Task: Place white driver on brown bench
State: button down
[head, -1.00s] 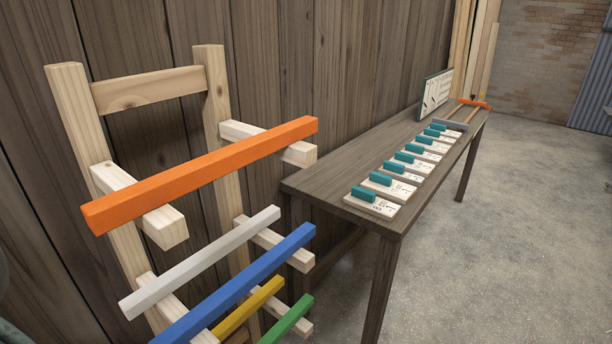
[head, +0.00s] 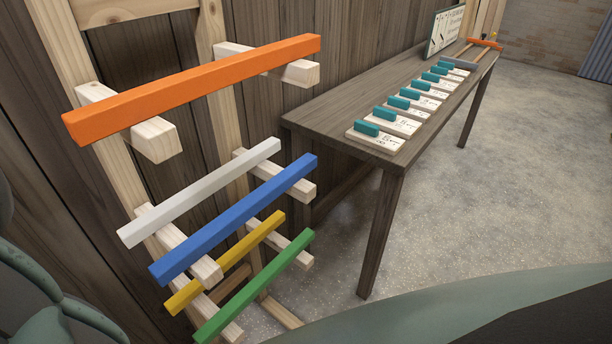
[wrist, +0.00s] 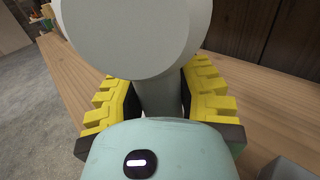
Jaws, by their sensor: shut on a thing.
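My gripper (wrist: 157,98) has yellow ribbed fingers, shut around the narrow neck of a pale white-grey thing in the wrist view. I take this to be the white driver (wrist: 130,35); its wide round end fills the top middle of that view. A light-brown wooden surface (wrist: 262,105) shows below and around the gripper; whether the driver touches it is unclear. I cannot tell whether this surface is the brown bench. In the head view, the gripper and driver are not visible.
A dark brown wooden table (head: 325,118) stands along the wall with several teal-and-white blocks (head: 376,137) on it. A wooden rack at left holds orange (head: 195,88), white (head: 200,192), blue (head: 235,218), yellow and green bars. Open floor (head: 480,210) lies right of the table.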

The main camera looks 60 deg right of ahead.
jog(key=shift+w+d+f+b, duration=0.15)
jog(key=shift+f+b, duration=0.45)
jog(key=shift+f, duration=0.75)
jog(key=c, duration=0.7)
grip_release()
jog(key=shift+c, duration=0.2)
